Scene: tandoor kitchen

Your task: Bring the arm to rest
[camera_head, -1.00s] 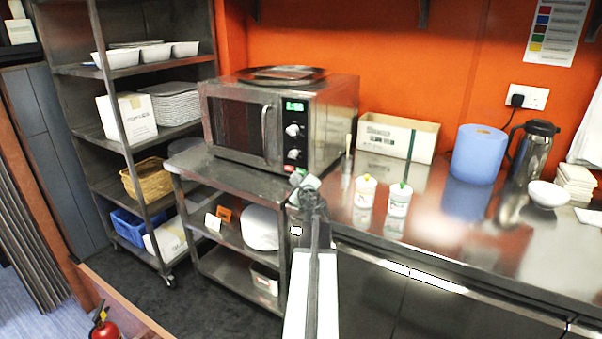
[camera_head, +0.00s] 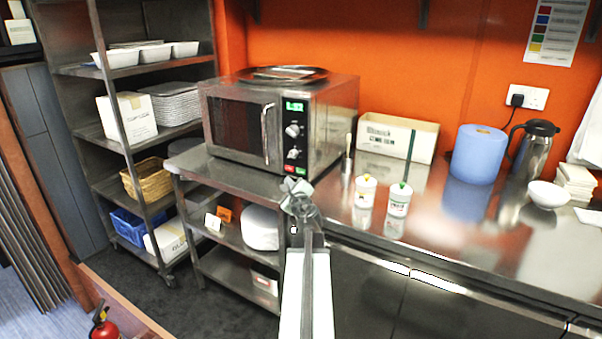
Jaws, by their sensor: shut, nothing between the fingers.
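My arm reaches up from the bottom middle of the head view. My gripper (camera_head: 297,186) is at its far end, in front of the microwave's lower right corner and near the steel counter's left front edge. The gripper looks small and its fingers are hard to make out; it appears shut, with nothing seen held in it. Whether it touches the counter edge I cannot tell.
The steel counter (camera_head: 455,240) bears two small white pots (camera_head: 398,199), a blue roll (camera_head: 479,154), a flask (camera_head: 532,150) and a white bowl (camera_head: 547,195). The microwave (camera_head: 285,120) stands behind my gripper. A shelf rack (camera_head: 125,150) is at left.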

